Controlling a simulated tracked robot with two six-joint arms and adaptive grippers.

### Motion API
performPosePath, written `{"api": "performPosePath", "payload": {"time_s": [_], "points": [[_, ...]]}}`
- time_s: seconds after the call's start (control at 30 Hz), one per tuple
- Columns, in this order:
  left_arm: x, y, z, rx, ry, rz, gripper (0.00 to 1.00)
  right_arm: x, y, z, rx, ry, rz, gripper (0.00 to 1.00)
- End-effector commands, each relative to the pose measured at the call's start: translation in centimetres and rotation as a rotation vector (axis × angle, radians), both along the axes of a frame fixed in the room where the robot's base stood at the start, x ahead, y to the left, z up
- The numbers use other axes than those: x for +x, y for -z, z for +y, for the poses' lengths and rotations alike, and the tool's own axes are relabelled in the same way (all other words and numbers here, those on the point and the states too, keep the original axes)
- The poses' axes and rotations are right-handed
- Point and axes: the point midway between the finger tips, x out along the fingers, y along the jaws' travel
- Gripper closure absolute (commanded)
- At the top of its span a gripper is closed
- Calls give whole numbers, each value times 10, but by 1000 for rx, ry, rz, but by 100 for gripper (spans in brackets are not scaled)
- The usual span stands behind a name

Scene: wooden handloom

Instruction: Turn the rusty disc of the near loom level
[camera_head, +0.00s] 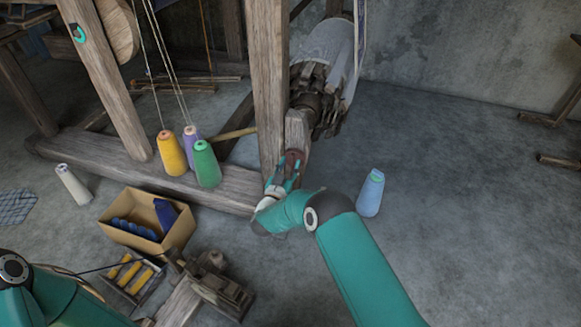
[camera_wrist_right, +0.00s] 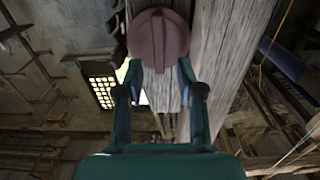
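The rusty disc (camera_head: 292,160) is a small reddish-brown round piece on the loom's wooden post, partly hidden by my right gripper in the head view. My right gripper (camera_head: 283,178) is raised to the disc. In the wrist view its two fingers (camera_wrist_right: 159,70) stand apart, their tips at the disc's lower left and lower right edges. I cannot tell whether they touch it. My left arm shows at the lower left; its gripper is out of view.
Yellow (camera_head: 172,154), purple (camera_head: 191,138) and green (camera_head: 207,165) cones stand on the loom's base beam. A cardboard box (camera_head: 180,233) and a small crate (camera_head: 148,283) lie left of my right arm. A light blue cone (camera_head: 370,194) stands on the floor at right, with open floor around it.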

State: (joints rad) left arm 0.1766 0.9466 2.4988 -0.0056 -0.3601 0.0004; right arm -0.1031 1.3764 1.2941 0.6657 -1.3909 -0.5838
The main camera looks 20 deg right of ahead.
Motion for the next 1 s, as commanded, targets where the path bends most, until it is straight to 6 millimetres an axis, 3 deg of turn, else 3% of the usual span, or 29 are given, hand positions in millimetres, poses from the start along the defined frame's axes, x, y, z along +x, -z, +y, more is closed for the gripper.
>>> {"api": "performPosePath", "payload": {"time_s": [0.2, 0.5, 0.73, 1.0], "points": [[0, 8, 0, 0, 0, 0, 48, 14, 0, -10, 0, 1, 0, 62], [0, 8, 0, 0, 0, 0, 48, 15, -1, -11, 0, 1, 0, 62], [0, 8, 0, 0, 0, 0, 48, 15, 0, -11, 0, 1, 0, 100], [0, 8, 0, 0, 0, 0, 48, 15, 0, -9, 3, -2, -2, 100]]}}
